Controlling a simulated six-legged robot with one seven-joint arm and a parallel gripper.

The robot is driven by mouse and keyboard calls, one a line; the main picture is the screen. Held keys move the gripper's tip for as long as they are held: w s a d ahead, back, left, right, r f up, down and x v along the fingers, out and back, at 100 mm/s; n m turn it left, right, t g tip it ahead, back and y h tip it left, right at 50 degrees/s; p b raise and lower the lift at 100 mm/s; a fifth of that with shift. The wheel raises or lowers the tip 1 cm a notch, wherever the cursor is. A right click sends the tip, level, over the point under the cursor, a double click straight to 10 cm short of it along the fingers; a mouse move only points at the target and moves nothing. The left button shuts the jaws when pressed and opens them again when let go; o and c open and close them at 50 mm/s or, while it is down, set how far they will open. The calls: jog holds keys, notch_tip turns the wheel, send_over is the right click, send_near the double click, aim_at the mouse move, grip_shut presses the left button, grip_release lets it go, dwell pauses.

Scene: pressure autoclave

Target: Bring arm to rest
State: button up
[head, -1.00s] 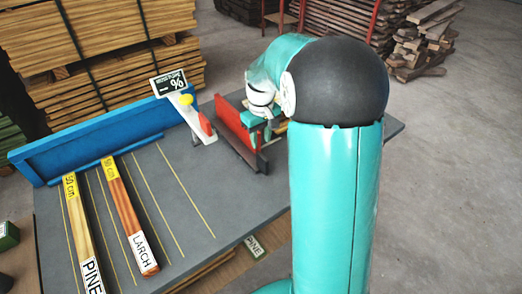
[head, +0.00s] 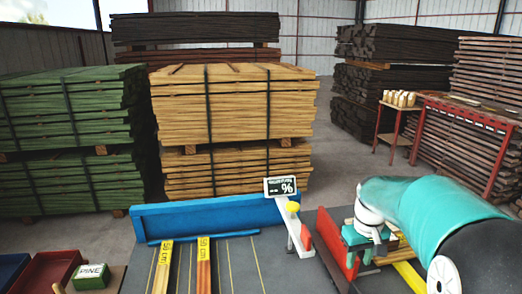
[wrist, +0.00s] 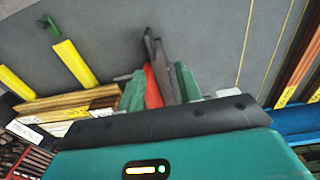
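My arm comes in from the right of the head view, bent over the right part of the grey bench. My gripper (head: 366,248) is beside the upright red panel (head: 332,243), on its right side. In the wrist view, the two green fingertips of my gripper (wrist: 160,88) stand apart. A red part (wrist: 152,86) and a dark bar (wrist: 156,50) show between and beyond them. I see nothing clearly held. Contact with the red panel cannot be told.
The grey bench (head: 240,270) carries two labelled boards (head: 163,265) (head: 204,262) on the left. A blue fence (head: 205,215) runs along its back. Timber stacks (head: 235,105) rise behind. A PINE box (head: 91,276) is at left.

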jog(key=s+a+r+t, duration=0.2)
jog(key=s+a+r, duration=0.2)
jog(key=s, duration=0.6)
jog(key=s+a+r+m+t, duration=0.1)
jog(key=s+a+r+t, duration=0.2)
jog(key=s+a, duration=0.6)
jog(key=shift+s+r, duration=0.4)
jog(key=shift+s, duration=0.65)
